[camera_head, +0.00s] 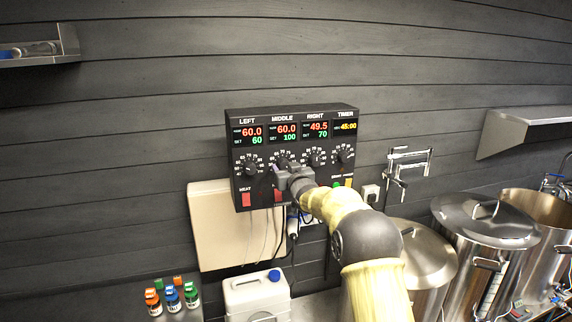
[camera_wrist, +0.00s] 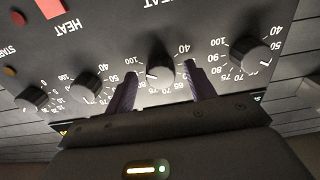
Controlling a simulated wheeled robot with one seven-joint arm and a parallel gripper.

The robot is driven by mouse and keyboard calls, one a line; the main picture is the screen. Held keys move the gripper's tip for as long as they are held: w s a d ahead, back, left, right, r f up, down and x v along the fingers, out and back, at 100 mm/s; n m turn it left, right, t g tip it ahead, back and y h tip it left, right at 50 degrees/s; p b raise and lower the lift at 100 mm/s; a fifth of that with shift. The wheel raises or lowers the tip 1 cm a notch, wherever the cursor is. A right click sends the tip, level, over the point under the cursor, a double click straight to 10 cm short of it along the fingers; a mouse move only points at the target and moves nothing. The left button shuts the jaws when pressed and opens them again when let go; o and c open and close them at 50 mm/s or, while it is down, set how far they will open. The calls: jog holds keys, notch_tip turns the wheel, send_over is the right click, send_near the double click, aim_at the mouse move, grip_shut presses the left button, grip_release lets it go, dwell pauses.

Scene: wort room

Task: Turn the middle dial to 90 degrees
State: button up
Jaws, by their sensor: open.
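The black control panel (camera_head: 292,113) hangs on the wall with a row of dials. The middle dial (camera_wrist: 160,70) sits between my gripper's two dark fingers in the wrist view; I cannot tell whether they touch it. The middle display (camera_head: 285,132) reads 60.0 in red and a set value of 100 in green. My gripper (camera_head: 281,168) is open at the panel and partly hides the middle dial in the head view. The wrist view shows the panel upside down.
The left dial (camera_wrist: 250,57) and right dial (camera_wrist: 88,86) flank the middle one closely. Red heat switches (camera_head: 246,199) lie below the dials. Steel pots (camera_head: 486,222) stand at the right. A white jug (camera_head: 256,298) and small bottles (camera_head: 172,298) stand below the panel.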

jog(key=c, duration=1)
jog(key=shift+f+n+b, duration=0.1)
jog(key=shift+n+b, duration=0.2)
jog(key=shift+b, duration=0.3)
jog(key=shift+w+n+b, duration=0.1)
jog(key=shift+n+b, duration=2.3)
jog(key=shift+n, duration=0.2)
